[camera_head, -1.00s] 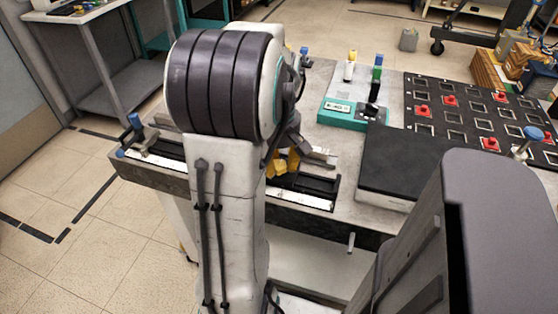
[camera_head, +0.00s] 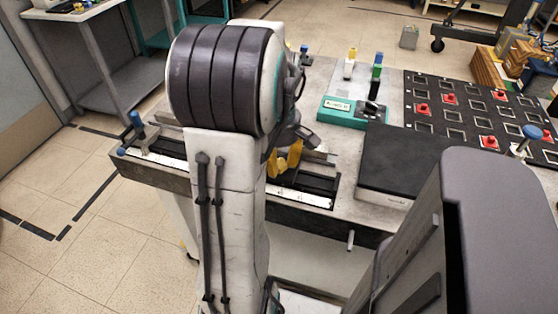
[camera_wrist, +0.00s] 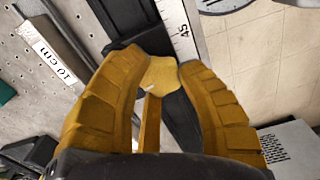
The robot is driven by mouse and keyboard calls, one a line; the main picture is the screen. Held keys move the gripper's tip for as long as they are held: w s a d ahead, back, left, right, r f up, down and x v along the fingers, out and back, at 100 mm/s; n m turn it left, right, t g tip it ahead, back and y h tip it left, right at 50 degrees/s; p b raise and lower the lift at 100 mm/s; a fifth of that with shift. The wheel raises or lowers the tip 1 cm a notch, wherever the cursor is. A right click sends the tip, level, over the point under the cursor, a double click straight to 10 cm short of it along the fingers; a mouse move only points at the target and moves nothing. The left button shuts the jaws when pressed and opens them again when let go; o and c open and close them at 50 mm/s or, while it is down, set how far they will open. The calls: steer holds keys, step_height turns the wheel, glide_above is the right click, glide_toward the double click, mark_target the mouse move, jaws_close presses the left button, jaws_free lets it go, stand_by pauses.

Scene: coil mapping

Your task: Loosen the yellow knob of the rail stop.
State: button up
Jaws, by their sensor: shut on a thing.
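The yellow knob (camera_wrist: 160,76) of the rail stop sits between the fingertips of my gripper (camera_wrist: 158,80) in the wrist view. The yellow fingers are closed in on it from both sides. A narrow yellow strip (camera_wrist: 150,122) shows between the fingers, nearer my wrist. The black rail (camera_wrist: 176,100) with its white scale, marked 45, runs past the knob. In the head view my gripper (camera_head: 284,160) is low over the rail (camera_head: 318,184); my arm hides the knob and the rail's middle.
A blue-topped post (camera_head: 136,121) stands at the rail's left end. A dark flat box (camera_head: 400,160) lies right of my gripper. Behind it are a teal-edged unit (camera_head: 345,113) and a black panel (camera_head: 450,105) with red parts. A block labelled 10 cm (camera_wrist: 50,50) lies beside the rail.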

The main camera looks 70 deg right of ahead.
mark_target(279, 163)
steer(key=o, duration=1.2)
step_height(279, 163, up, 12)
steer(key=shift+f, duration=0.1)
stand_by(0.7)
